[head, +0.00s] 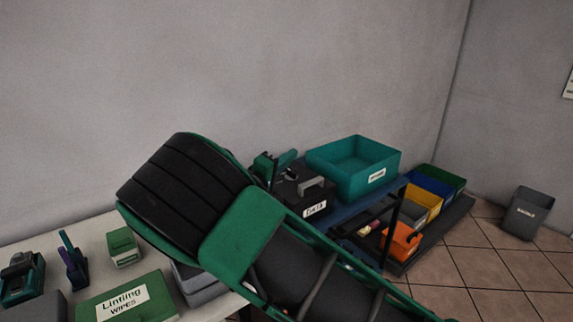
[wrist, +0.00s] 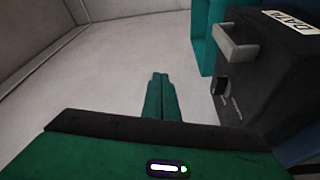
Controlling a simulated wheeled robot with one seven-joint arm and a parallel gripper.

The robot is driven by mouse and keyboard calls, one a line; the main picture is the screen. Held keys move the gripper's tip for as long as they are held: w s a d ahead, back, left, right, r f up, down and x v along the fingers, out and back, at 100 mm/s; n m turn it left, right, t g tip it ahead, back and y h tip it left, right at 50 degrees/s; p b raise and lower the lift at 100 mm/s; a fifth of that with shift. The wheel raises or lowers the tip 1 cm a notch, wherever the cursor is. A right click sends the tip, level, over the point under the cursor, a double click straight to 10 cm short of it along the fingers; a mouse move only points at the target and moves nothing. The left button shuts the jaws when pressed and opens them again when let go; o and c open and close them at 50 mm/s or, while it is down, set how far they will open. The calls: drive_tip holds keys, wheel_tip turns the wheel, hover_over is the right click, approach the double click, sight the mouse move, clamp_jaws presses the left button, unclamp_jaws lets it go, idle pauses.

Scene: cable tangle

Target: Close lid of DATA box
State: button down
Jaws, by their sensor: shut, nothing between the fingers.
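The DATA box (head: 292,202) is black with a white label and a grey handle; it stands at the left end of the blue-topped bench, partly behind my arm. In the wrist view the box (wrist: 275,75) fills the right side, with its grey handle (wrist: 237,45) and a small black latch-like part below it. I cannot tell clearly how far its lid is open. My gripper (wrist: 159,78) is green, shut and empty, with its fingers beside the box, apart from it. In the head view my gripper (head: 275,162) is just behind the box's left side.
A teal bin (head: 353,165) stands right of the DATA box. Several coloured bins (head: 425,200) lie further right. A green wipes box (head: 126,298) and tools sit on the left table. A grey waste bin (head: 527,213) stands on the tiled floor.

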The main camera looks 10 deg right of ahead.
drive_tip(key=s+a+f, duration=0.1)
drive_tip(key=s+a, duration=0.3)
drive_tip(key=a, duration=0.4)
drive_tip(key=s+d+f+m+g, duration=0.15)
drive_tip(key=d+m+g, duration=0.4)
drive_tip(key=d, duration=1.35)
drive_tip(key=s+d+f+m+g+y, duration=0.35)
drive_tip(key=s+d+g+y, duration=0.3)
drive_tip(key=s+d, duration=0.9)
drive_tip(key=s+m+g+y, duration=0.1)
drive_tip(key=s+m+y, duration=0.2)
drive_tip(key=s, duration=2.2)
drive_tip(key=y, duration=0.4)
drive_tip(key=shift+s+a+r, duration=0.15)
drive_tip(key=shift+s+r, duration=0.2)
